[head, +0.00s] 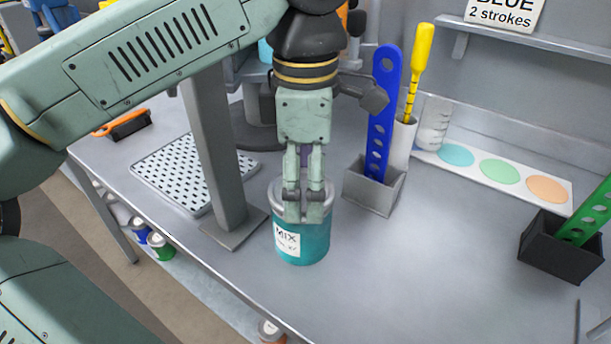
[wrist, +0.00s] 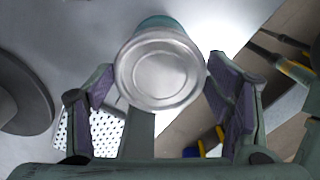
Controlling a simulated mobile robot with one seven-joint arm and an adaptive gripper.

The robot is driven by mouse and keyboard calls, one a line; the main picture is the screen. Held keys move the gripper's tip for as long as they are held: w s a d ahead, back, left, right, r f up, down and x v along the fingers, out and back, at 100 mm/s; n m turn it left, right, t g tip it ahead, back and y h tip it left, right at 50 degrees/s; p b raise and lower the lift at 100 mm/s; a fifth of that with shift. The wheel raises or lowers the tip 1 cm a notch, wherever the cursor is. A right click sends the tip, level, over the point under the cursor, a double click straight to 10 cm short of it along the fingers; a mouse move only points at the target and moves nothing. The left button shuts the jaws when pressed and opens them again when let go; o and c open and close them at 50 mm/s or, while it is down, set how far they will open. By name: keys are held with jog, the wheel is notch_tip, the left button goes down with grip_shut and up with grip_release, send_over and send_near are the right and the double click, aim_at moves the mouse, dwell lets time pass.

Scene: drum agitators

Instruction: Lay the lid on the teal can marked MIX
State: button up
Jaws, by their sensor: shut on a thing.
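The teal can marked MIX (head: 302,246) stands upright on the grey bench. My gripper (head: 304,205) is right over its top, pointing down, and its fingers hide part of the rim. In the wrist view, my gripper (wrist: 160,85) has its two padded fingers at either side of a round silver lid (wrist: 159,72) and is shut on it. A strip of the teal can (wrist: 160,21) shows behind the lid's upper edge. I cannot tell whether the lid touches the can's rim; the contact is hidden in the head view.
A grey post (head: 213,150) stands close left of the can, by a perforated mat (head: 165,172). A grey holder (head: 373,193) with a blue paddle (head: 383,105) is close right. A black holder (head: 560,246) stands farther right.

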dwell(0.3)
jog(key=o, duration=0.9)
jog(key=shift+o, duration=0.7)
jog(key=shift+r+p, duration=2.9)
jog(key=shift+r, duration=0.6)
jog(key=shift+d, duration=0.1)
